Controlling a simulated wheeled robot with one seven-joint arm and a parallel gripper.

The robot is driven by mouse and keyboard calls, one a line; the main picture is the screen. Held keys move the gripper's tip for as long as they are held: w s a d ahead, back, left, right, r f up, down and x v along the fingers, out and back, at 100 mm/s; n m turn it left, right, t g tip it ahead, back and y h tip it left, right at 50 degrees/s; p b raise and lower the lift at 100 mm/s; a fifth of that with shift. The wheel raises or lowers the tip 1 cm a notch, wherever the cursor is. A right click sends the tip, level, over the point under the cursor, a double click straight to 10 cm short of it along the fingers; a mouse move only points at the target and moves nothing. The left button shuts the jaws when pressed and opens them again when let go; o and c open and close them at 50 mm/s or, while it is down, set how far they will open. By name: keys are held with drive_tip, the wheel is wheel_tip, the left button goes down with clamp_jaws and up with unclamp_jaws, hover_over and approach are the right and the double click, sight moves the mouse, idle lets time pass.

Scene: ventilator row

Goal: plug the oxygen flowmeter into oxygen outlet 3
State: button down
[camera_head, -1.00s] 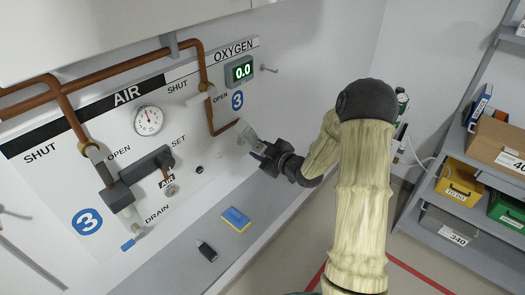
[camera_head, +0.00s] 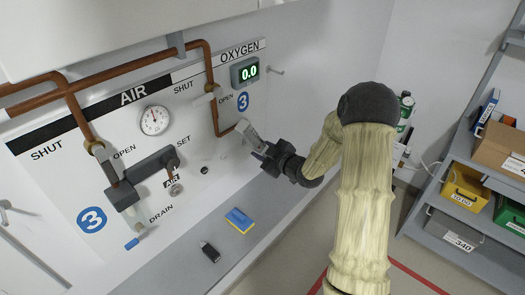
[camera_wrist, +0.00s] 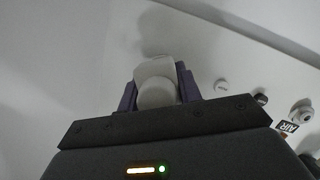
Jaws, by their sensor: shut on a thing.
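The oxygen flowmeter, a pale piece (camera_head: 247,131), is held in my gripper (camera_head: 258,146) at the lower right of the oxygen panel. In the wrist view the flowmeter shows as a white rounded body (camera_wrist: 155,85) between the two dark purple fingers. The copper oxygen pipe (camera_head: 215,115) runs down beside the blue "3" sign (camera_head: 243,101) and bends toward the flowmeter. Oxygen outlet 3 itself is not clearly visible; the flowmeter and gripper may cover it. I cannot tell whether the flowmeter touches the wall or outlet.
The air side has a gauge (camera_head: 154,120) and a dark regulator block (camera_head: 140,178). A blue and yellow sponge (camera_head: 239,221) and a small black item (camera_head: 209,252) lie on the grey ledge (camera_head: 185,262). A shelf with bins (camera_head: 463,187) stands at the right.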

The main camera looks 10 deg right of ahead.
drive_tip(key=shift+r, duration=0.1)
idle(0.3)
drive_tip(key=c, duration=0.9)
unclamp_jaws()
drive_tip(key=b+v, duration=0.3)
drive_tip(key=v, duration=1.4)
drive_tip(key=shift+s, duration=0.2)
drive_tip(key=s+a+m+g+h, duration=0.2)
drive_tip(key=s+m+g, duration=0.1)
drive_tip(key=s+m, duration=0.1)
drive_tip(key=s+a+f+m+g+h+p, duration=0.1)
drive_tip(key=s+a+m+g+h, duration=0.2)
drive_tip(key=s, duration=0.3)
drive_tip(key=s+a+f+m+g+h+p, duration=0.1)
drive_tip(key=s+a+m+g+h, duration=0.1)
drive_tip(key=s+a+m+g, duration=0.1)
drive_tip(key=shift+s+m+g+h, duration=0.3)
drive_tip(key=shift+s+m+g, duration=0.6)
drive_tip(key=shift+s+g, duration=0.1)
